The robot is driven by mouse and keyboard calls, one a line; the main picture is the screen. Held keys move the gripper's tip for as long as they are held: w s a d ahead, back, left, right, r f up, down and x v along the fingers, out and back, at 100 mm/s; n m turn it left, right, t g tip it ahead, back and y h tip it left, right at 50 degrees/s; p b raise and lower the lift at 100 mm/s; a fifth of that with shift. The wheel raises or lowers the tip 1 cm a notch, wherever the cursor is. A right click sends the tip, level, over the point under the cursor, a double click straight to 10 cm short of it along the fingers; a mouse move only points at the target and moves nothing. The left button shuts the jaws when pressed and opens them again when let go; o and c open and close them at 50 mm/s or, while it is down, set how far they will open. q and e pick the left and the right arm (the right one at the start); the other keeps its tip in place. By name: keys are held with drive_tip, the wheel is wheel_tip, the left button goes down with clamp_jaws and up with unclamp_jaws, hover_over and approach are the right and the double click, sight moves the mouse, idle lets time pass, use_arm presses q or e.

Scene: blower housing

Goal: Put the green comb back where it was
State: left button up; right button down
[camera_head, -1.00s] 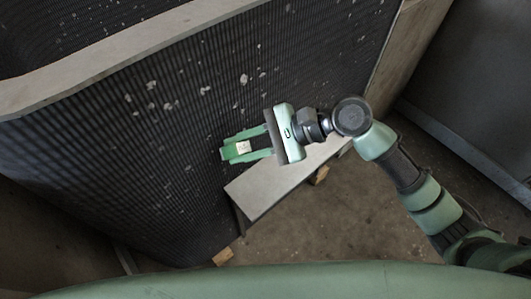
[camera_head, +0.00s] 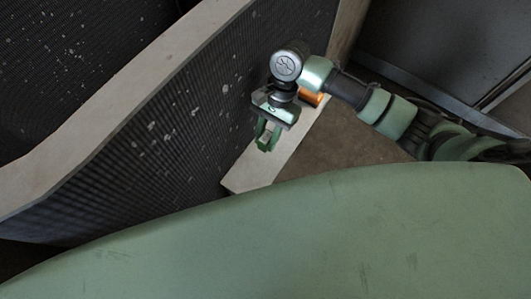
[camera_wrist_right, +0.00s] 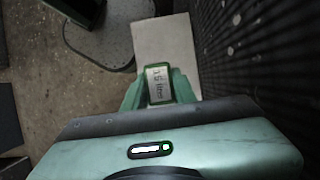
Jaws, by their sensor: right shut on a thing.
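The green comb (camera_wrist_right: 159,85) is a small piece with a green rim and a pale printed label, seen in the right wrist view between my fingers. My right gripper (camera_head: 267,146) is shut on it. In the head view the comb (camera_head: 266,134) shows only as a small pale and green patch between the green fingers. The fingers point down over the pale board (camera_head: 284,148), near its left edge and beside the dark ribbed wall. I cannot tell the height of the comb above the board. My left gripper is not in view.
The dark ribbed wall (camera_head: 185,125) with pale specks stands left of my right gripper. An orange object (camera_head: 311,98) lies at the board's far end, partly hidden by my arm. Bare floor (camera_head: 345,140) shows right of the board.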

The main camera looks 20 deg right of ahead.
wheel_tip(320, 180, down, 10)
drive_tip(key=shift+f+b, duration=0.2)
drive_tip(key=shift+b, duration=0.25)
drive_tip(key=c, duration=1.1)
unclamp_jaws()
drive_tip(key=v, duration=1.2)
